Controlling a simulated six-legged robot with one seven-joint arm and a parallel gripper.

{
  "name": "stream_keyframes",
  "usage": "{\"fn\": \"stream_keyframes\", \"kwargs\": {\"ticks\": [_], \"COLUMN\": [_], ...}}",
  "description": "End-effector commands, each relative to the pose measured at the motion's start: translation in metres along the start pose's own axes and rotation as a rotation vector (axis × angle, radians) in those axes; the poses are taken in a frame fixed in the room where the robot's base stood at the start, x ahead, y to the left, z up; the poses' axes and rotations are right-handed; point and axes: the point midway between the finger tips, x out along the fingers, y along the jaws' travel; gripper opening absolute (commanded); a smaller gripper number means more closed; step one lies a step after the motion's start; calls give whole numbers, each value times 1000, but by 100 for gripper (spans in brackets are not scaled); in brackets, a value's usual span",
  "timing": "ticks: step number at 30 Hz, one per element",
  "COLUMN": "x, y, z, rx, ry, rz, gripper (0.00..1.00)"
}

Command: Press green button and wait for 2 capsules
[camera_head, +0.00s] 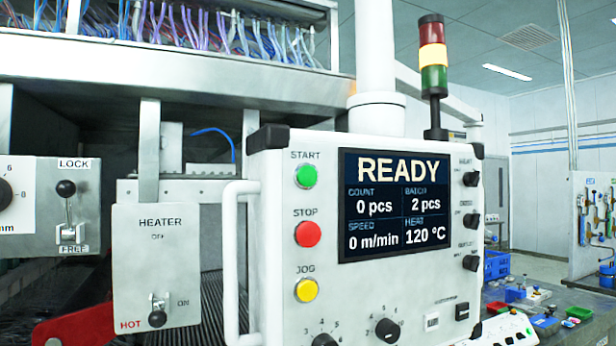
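The green START button (306,175) is at the upper left of a white control panel (370,270), above the red STOP button (308,234) and the yellow JOG button (306,290). The panel's screen (397,206) reads READY, COUNT 0 pcs, BATCH 2 pcs, SPEED 0 m/min and HEAT 120 °C. No capsules can be made out. My gripper is not in view.
A heater box (156,265) with a toggle lever and a LOCK/FREE lever plate (70,208) stand left of the panel. A white handle (232,265) sticks out at its left edge. A signal tower (433,75) rises behind. A cluttered table (590,335) is at right.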

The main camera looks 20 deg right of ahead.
Motion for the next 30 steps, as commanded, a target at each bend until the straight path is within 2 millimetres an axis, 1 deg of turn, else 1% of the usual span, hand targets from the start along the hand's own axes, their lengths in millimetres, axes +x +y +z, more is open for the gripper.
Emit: {"fn": "stream_keyframes", "kwargs": {"ticks": [7, 11, 12, 14, 15, 16, 30], "x": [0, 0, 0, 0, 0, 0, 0], "y": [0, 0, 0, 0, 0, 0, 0], "z": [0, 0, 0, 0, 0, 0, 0], "rx": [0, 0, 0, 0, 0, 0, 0], "ry": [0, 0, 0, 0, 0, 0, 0], "rz": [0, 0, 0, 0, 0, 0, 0], "gripper": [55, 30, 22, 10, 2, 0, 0]}}
